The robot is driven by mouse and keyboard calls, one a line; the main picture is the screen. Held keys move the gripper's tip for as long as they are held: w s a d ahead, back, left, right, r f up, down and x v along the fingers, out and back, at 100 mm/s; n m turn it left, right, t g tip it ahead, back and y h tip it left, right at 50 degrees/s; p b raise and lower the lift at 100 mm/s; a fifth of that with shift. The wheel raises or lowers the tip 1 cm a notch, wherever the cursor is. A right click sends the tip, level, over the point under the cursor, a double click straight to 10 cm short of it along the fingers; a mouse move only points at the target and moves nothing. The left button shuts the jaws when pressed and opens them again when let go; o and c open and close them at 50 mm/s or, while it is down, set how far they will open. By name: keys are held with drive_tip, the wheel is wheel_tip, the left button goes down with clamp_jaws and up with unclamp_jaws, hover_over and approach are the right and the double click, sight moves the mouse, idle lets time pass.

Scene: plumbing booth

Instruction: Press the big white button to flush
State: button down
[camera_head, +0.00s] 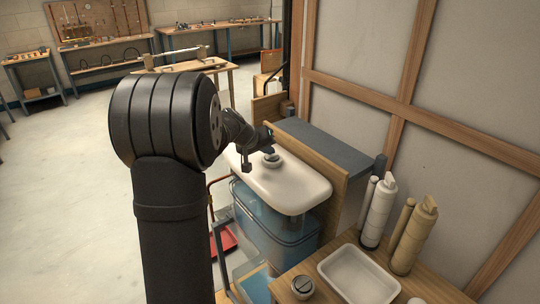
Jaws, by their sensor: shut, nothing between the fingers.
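A white cistern lid (300,185) sits on top of a clear bluish tank (272,232). A round pale button (272,161) in a raised fitting stands on the far left part of the lid. My gripper (258,160) is shut and empty. It appears just above and left of the button, and overlaps its edge in the picture. I cannot tell whether it touches the button. The cistern's far left corner is partly hidden by my arm.
A wooden bench at the front right holds a white tray (358,277), a round fitting (303,287), and white (378,215) and tan (414,240) bottles. A wooden panel and grey shelf (325,150) stand behind the cistern. A red tray (222,241) lies below.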

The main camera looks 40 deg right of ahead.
drive_tip(key=shift+r, duration=3.3)
drive_tip(key=shift+f, duration=0.15)
wheel_tip(320, 180, up, 4)
hover_over(268, 157)
drive_tip(key=shift+w, duration=0.1)
